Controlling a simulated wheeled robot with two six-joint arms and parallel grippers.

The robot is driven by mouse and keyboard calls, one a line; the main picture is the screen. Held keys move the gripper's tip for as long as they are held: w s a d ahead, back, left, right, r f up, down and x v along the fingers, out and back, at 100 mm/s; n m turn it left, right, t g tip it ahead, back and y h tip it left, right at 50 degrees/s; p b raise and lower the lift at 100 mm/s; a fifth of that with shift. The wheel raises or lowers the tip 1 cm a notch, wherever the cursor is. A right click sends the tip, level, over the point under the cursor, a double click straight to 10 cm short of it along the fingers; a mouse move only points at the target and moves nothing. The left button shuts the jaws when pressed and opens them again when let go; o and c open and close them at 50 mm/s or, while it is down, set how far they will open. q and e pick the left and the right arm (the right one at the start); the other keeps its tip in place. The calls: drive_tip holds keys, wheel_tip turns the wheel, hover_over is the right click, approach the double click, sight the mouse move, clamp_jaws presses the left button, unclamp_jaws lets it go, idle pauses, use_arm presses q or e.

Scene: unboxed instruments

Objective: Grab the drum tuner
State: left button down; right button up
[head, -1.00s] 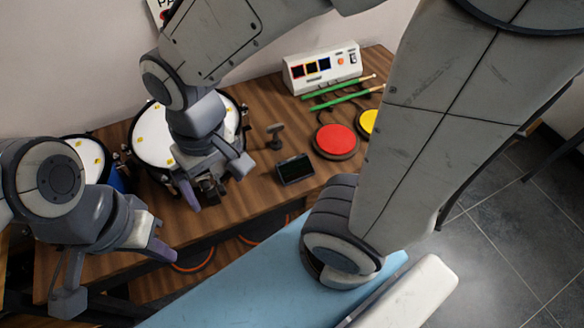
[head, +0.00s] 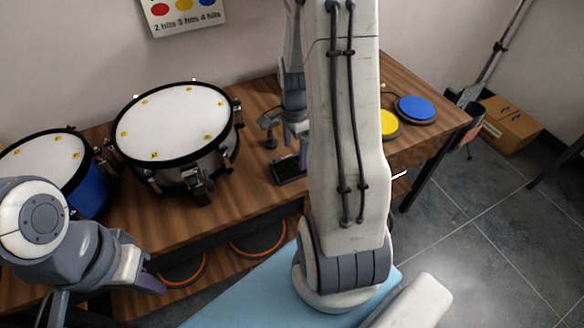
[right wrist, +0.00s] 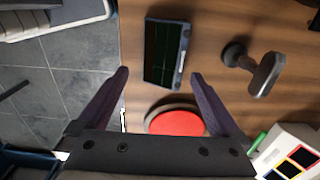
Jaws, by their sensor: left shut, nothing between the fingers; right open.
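A flat dark device with a grid-like screen lies on the wooden table (head: 235,195); it may be the drum tuner (head: 286,169). In the right wrist view the dark device (right wrist: 165,53) shows between my right fingertips. A small dark T-shaped tool (head: 268,127) stands upright beside it, also in the right wrist view (right wrist: 252,70). My right gripper (right wrist: 160,76) is open and empty, above the table; its height over the device is hard to tell. In the head view my right arm partly hides it. My left gripper (head: 150,284) is shut and empty at the lower left.
A large white-topped drum (head: 172,125) and a blue drum (head: 88,195) stand left. Yellow (head: 388,123) and blue (head: 415,108) pads lie right. A red pad (right wrist: 178,122) and a white console (right wrist: 290,155) are near the device. Orange-rimmed discs (head: 258,240) lie below the tabletop.

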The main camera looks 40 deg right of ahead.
sight(294, 165)
wheel_tip(294, 165, down, 7)
drive_tip(key=shift+w+r+b, duration=0.1)
drive_tip(key=shift+r+b, duration=0.1)
drive_tip(key=shift+b, duration=0.1)
drive_tip(key=c, duration=1.3)
drive_tip(key=shift+r, duration=0.2)
